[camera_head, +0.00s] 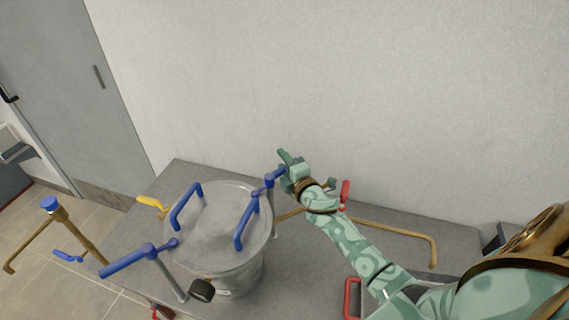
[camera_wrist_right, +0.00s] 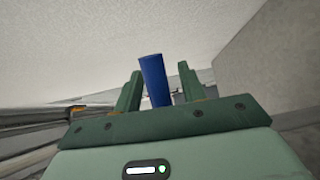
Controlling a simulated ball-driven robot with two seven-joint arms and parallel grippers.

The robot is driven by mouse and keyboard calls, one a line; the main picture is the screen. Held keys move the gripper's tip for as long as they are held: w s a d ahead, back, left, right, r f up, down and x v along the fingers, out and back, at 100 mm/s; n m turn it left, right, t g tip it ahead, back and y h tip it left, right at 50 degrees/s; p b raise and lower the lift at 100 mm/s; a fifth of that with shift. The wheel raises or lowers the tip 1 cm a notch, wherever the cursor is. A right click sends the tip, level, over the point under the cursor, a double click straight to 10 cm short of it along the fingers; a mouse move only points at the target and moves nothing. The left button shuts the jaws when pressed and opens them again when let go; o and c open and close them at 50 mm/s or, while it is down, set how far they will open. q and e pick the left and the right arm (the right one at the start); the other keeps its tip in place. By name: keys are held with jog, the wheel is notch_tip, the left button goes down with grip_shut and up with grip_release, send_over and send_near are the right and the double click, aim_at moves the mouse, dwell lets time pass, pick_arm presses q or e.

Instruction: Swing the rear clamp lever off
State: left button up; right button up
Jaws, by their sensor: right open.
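The rear clamp lever (camera_head: 270,181) is a blue bar on the far right rim of a grey metal vessel with a flat lid (camera_head: 222,212). My right gripper (camera_head: 288,163) is at the outer end of this lever. In the right wrist view the blue lever end (camera_wrist_right: 154,80) stands between the two green fingers of my right gripper (camera_wrist_right: 158,90). Gaps show on both sides of it, so the gripper is open around it. Whether a finger touches the lever cannot be told. My left gripper is not in view.
A second blue clamp lever (camera_head: 128,260) is at the vessel's front left. Two blue lid handles (camera_head: 186,205) stand up from the lid. Brass pipes (camera_head: 395,230), a red lever (camera_head: 345,192) and a yellow lever (camera_head: 152,203) are close by. The wall (camera_head: 350,90) is behind the bench.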

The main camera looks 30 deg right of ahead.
grip_shut()
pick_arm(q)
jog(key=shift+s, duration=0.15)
